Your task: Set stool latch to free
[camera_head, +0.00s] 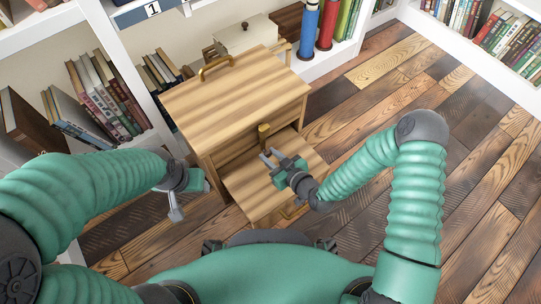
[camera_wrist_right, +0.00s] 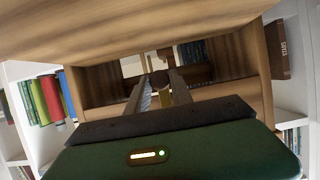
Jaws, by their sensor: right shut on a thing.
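The wooden stool (camera_head: 225,95) stands in the middle of the head view, with a high top and a lower step (camera_head: 250,192). A small brass latch (camera_head: 263,130) sticks up by the stool's front, just above the lower step. My right gripper (camera_head: 269,157) reaches over the lower step to it. In the right wrist view, the fingers (camera_wrist_right: 160,90) are shut on the brass latch (camera_wrist_right: 164,98), whose dark upper end shows between their tips. My left gripper (camera_head: 188,196) hangs left of the stool, apart from it; its finger gap is unclear.
A brass handle (camera_head: 215,67) sits on the stool's top. White shelves with books (camera_head: 103,95) stand at the left and back. A beige box (camera_head: 245,36) and red and blue cylinders (camera_head: 327,25) are behind the stool. The plank floor (camera_head: 400,85) at right is clear.

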